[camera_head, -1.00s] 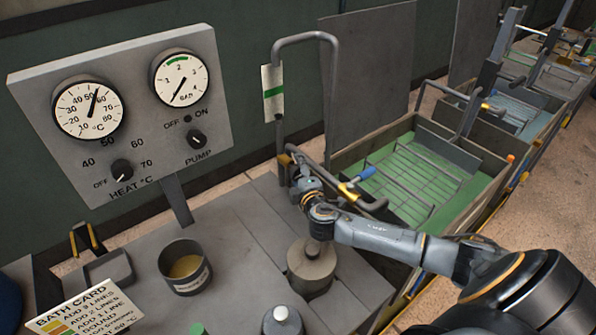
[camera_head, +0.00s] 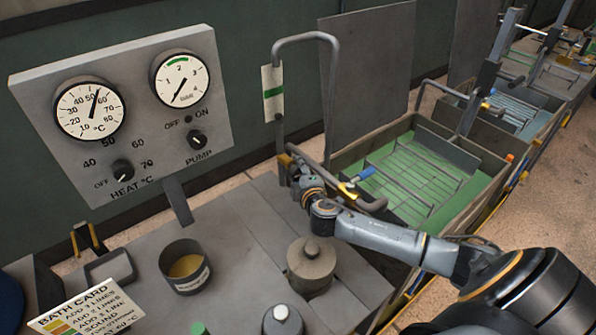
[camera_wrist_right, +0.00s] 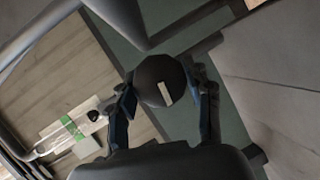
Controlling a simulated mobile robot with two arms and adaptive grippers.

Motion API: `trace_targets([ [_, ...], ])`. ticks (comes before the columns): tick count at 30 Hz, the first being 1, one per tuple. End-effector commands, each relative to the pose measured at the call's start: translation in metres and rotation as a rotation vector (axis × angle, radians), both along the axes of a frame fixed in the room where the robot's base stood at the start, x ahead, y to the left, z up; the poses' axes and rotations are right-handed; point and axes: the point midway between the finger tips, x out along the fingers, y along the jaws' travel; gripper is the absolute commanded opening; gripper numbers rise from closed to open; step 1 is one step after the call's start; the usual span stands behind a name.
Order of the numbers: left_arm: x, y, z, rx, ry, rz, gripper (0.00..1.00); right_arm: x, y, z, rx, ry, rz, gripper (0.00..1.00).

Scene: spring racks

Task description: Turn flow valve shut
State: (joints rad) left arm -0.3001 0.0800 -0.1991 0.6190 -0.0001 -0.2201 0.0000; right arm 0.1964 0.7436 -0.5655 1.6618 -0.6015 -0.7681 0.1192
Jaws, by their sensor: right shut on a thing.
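The flow valve shows in the right wrist view as a round dark knob (camera_wrist_right: 158,76) with a pale mark on its face. My right gripper (camera_wrist_right: 166,92) has one finger on each side of the knob and is shut on it. In the head view my right gripper (camera_head: 298,178) is at the foot of the bent grey pipe (camera_head: 306,37), where the arm hides the knob. A flow tube (camera_head: 272,92) with a green band stands on that pipe; it also shows in the wrist view (camera_wrist_right: 72,130). My left gripper is not in view.
A blue-and-yellow lever (camera_head: 357,181) is close to the right of my gripper, beside the green-lined tank (camera_head: 345,163). A lidded pot (camera_head: 311,262) and an open pot (camera_head: 187,267) stand on the grey bench. A gauge panel (camera_head: 150,140) is at left.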

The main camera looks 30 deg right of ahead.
Motion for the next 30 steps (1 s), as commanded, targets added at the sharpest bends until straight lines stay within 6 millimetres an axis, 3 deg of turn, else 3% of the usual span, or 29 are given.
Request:
trace_targets([
  [18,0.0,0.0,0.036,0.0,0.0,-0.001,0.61,0.0,0.0,0.003,0.425,0.035,-0.001,0.19],
  [30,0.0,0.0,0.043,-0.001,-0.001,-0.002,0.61,0.0,0.0,0.0,0.526,0.042,0.001,0.19],
])
